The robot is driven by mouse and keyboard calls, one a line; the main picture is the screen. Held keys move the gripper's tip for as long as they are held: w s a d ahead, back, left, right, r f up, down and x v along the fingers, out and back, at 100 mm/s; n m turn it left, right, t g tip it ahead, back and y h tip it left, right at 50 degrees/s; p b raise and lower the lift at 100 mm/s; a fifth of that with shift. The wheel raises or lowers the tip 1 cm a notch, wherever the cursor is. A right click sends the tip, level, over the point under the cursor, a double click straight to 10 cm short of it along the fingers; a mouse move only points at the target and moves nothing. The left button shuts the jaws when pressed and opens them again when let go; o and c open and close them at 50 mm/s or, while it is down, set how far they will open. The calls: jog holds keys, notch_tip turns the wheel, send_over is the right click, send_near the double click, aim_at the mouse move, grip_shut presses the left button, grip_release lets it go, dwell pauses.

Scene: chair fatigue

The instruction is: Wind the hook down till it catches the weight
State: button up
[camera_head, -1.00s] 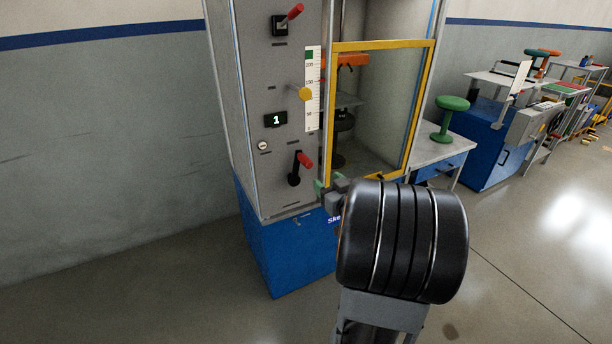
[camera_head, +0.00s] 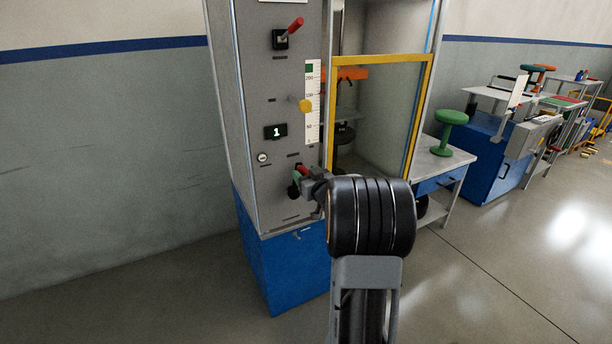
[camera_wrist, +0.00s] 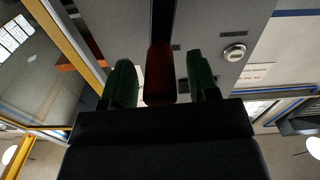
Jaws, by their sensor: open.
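The lower red crank handle (camera_head: 302,168) is on the grey panel, with its black hub (camera_head: 293,190) below it. My gripper (camera_head: 308,178) is at this handle. In the wrist view the red handle (camera_wrist: 159,75) lies between the two green fingertips of my gripper (camera_wrist: 162,83), with a gap on each side, so the jaws are open around it. A dark weight (camera_head: 344,132) is inside the cabinet, behind the yellow-framed guard. I cannot make out the hook clearly.
The panel also carries an upper red lever (camera_head: 292,25), a display reading 1 (camera_head: 276,132), and a yellow pointer (camera_head: 305,105) beside a scale (camera_head: 313,125). The yellow-framed guard (camera_head: 332,110) stands close right of my gripper. A green stool (camera_head: 448,130) stands on a side table.

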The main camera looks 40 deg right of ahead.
jog(key=shift+w, duration=0.15)
grip_shut()
dwell(0.5)
